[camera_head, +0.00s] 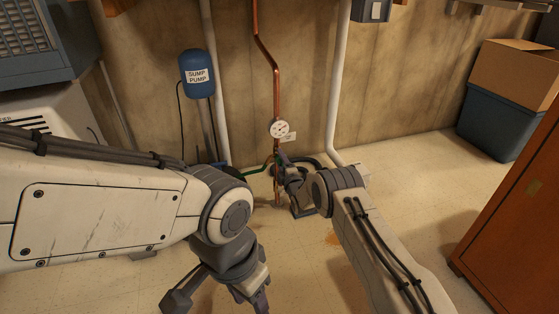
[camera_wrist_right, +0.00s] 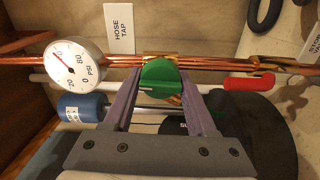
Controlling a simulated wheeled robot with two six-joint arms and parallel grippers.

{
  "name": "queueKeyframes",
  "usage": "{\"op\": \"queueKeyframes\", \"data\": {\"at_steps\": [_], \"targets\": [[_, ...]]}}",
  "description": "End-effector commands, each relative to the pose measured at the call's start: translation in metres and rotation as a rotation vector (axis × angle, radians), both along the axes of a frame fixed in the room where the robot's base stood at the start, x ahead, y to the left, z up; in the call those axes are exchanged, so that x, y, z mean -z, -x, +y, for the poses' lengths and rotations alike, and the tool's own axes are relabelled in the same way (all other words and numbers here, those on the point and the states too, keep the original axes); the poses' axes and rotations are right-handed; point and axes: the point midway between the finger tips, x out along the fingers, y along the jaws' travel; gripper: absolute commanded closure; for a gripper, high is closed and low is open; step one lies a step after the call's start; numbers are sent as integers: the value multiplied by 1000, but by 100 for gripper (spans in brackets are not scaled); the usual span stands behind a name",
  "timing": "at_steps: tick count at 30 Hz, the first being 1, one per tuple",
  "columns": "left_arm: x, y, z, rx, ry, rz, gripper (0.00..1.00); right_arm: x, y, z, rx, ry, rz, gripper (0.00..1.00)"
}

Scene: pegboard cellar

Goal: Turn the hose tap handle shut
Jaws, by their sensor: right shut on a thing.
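The hose tap handle is a round green knob (camera_wrist_right: 160,78) on a brass body on the copper pipe (camera_wrist_right: 215,62) in the right wrist view. My right gripper (camera_wrist_right: 159,88) is shut on it, with one purple finger on each side. In the head view my right gripper (camera_head: 281,163) is at the pipe below the gauge, and the knob is largely hidden there. My left gripper (camera_head: 225,298) hangs low at the bottom, partly cut off, away from the tap; its jaw opening is unclear.
A round pressure gauge (camera_head: 279,128) is on the pipe close to my right gripper. A red lever (camera_wrist_right: 248,83) is nearby in the wrist view. A blue sump pump tank (camera_head: 196,74) is on the left. Blue bin (camera_head: 492,122) and wooden cabinet (camera_head: 515,205) stand right.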

Motion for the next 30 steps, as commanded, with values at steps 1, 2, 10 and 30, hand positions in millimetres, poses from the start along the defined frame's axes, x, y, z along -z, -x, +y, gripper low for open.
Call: {"op": "queueKeyframes", "data": {"at_steps": [1, 2, 10, 30], "targets": [[0, 0, 0, 0, 0, 0, 50, 3, 2, 2, -5, 19, -1, 98], [0, 0, 0, 0, 0, 0, 50, 3, 2, 2, -5, 28, -4, 98], [-1, 0, 0, 0, 0, 0, 50, 3, 2, 3, -6, 72, -17, 98], [-1, 0, 0, 0, 0, 0, 50, 2, 1, 1, -2, 72, -20, 15]]}}
